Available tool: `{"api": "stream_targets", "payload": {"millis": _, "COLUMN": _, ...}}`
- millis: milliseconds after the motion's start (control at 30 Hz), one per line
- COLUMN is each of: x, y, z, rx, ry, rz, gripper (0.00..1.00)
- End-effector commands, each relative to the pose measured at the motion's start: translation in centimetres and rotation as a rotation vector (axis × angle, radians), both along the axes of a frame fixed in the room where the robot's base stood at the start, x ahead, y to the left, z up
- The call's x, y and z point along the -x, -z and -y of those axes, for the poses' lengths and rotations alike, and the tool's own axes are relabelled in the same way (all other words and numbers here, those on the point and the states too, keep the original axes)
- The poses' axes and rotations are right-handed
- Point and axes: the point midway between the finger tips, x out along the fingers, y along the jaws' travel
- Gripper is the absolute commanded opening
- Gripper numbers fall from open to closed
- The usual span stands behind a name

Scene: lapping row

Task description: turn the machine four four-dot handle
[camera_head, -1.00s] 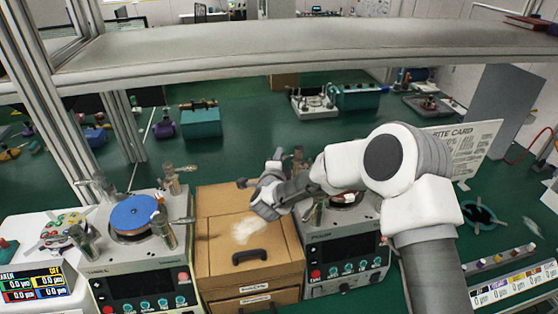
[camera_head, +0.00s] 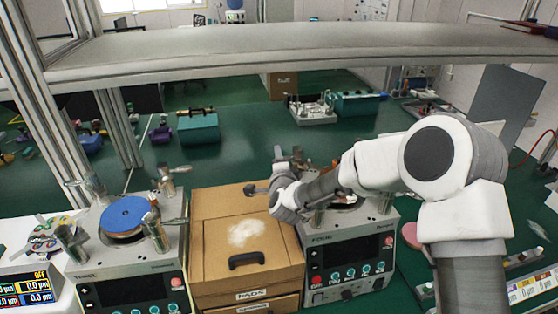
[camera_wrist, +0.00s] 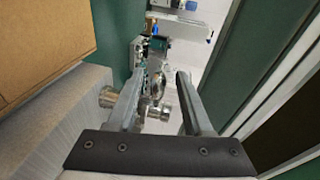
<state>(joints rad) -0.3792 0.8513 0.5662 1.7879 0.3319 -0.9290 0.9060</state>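A lapping machine (camera_head: 347,250) with a dark screen and a row of buttons stands under my arm in the head view. Short metal posts and levers stand on its top, partly covered by my arm. I cannot read a machine number or dot marks on any handle. My gripper (camera_wrist: 159,85) is open in the wrist view, with its two fingers apart. A round metal knob (camera_wrist: 158,111) shows in the gap between them; I cannot tell whether either finger touches it. Another metal knob (camera_wrist: 108,97) sits left of the left finger. In the head view the fingertips are hidden.
A cardboard drawer box (camera_head: 205,262) stands left of this machine, and also fills the upper left of the wrist view (camera_wrist: 40,40). A second machine (camera_head: 125,262) with a blue disc (camera_head: 126,215) is farther left. A grey shelf (camera_head: 300,40) spans above.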

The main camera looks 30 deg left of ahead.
Motion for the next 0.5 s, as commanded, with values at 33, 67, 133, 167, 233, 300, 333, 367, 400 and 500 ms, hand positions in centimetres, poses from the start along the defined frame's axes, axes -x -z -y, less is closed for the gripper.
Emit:
{"api": "stream_targets", "payload": {"millis": 33, "x": 0.0, "y": 0.1, "z": 0.0, "rx": 0.001, "ry": 0.000, "rz": -0.001, "gripper": 0.51}}
{"api": "stream_targets", "payload": {"millis": 67, "x": 0.0, "y": 0.1, "z": 0.0, "rx": 0.001, "ry": 0.000, "rz": -0.001, "gripper": 0.51}}
{"api": "stream_targets", "payload": {"millis": 133, "x": 0.0, "y": 0.1, "z": 0.0, "rx": 0.001, "ry": 0.001, "rz": -0.002, "gripper": 0.51}}
{"api": "stream_targets", "payload": {"millis": 167, "x": 0.0, "y": 0.1, "z": 0.1, "rx": 0.001, "ry": 0.001, "rz": -0.002, "gripper": 0.51}}
{"api": "stream_targets", "payload": {"millis": 233, "x": 0.0, "y": 0.1, "z": 0.1, "rx": 0.001, "ry": 0.001, "rz": -0.002, "gripper": 0.51}}
{"api": "stream_targets", "payload": {"millis": 300, "x": 0.1, "y": 0.1, "z": 0.2, "rx": 0.001, "ry": 0.001, "rz": -0.002, "gripper": 0.51}}
{"api": "stream_targets", "payload": {"millis": 333, "x": 0.2, "y": 0.1, "z": 0.2, "rx": 0.001, "ry": 0.001, "rz": -0.002, "gripper": 0.51}}
{"api": "stream_targets", "payload": {"millis": 367, "x": 0.4, "y": 0.1, "z": 0.3, "rx": 0.001, "ry": 0.001, "rz": -0.002, "gripper": 0.51}}
{"api": "stream_targets", "payload": {"millis": 400, "x": 0.7, "y": 0.0, "z": 0.5, "rx": 0.001, "ry": 0.001, "rz": -0.002, "gripper": 0.51}}
{"api": "stream_targets", "payload": {"millis": 500, "x": 1.7, "y": -0.2, "z": 1.2, "rx": 0.002, "ry": 0.000, "rz": -0.001, "gripper": 0.51}}
